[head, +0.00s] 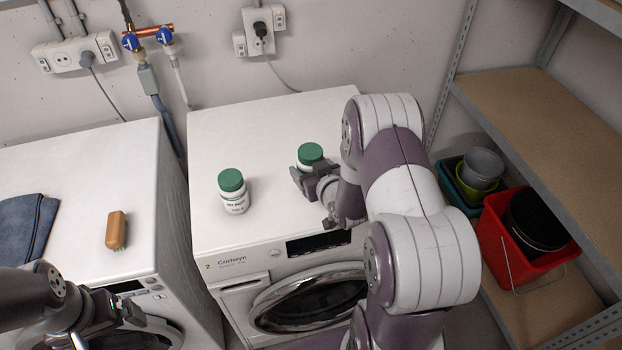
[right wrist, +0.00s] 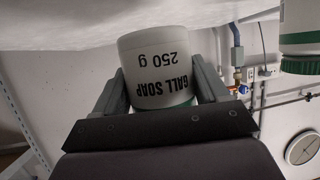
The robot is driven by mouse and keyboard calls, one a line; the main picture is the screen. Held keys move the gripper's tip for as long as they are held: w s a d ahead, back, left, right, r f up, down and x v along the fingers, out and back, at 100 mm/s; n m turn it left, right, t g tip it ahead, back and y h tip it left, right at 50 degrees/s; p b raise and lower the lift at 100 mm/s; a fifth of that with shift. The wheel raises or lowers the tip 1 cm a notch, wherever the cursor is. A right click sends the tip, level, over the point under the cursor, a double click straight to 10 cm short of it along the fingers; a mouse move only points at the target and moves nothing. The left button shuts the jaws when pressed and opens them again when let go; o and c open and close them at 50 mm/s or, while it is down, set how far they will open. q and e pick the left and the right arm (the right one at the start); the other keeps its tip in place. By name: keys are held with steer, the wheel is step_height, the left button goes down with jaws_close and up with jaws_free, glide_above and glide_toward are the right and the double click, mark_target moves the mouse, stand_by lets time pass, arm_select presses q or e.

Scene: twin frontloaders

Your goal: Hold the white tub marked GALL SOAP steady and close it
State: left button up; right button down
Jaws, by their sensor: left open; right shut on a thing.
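The GALL SOAP tub (right wrist: 157,65) is white and marked 250 g. It appears upside down in the right wrist view, with a strip of green at its lower edge. My right gripper (head: 312,182) is shut on the tub, one finger on each side. I cannot tell how tightly the lid sits. My left gripper (head: 105,318) is open and empty at the lower left, in front of the left machine, far from the tub.
A second white tub with a green lid (head: 233,191) stands left of the held one, also in the right wrist view (right wrist: 300,35). The left machine bears a brown brush (head: 116,230) and blue cloth (head: 27,225). Shelving (head: 545,110) and a red bucket (head: 500,240) stand right.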

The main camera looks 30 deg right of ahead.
steer(key=shift+f, duration=1.9)
steer(key=shift+f, duration=0.2)
jaws_free()
steer(key=shift+r, duration=0.25)
steer(key=v, duration=1.2)
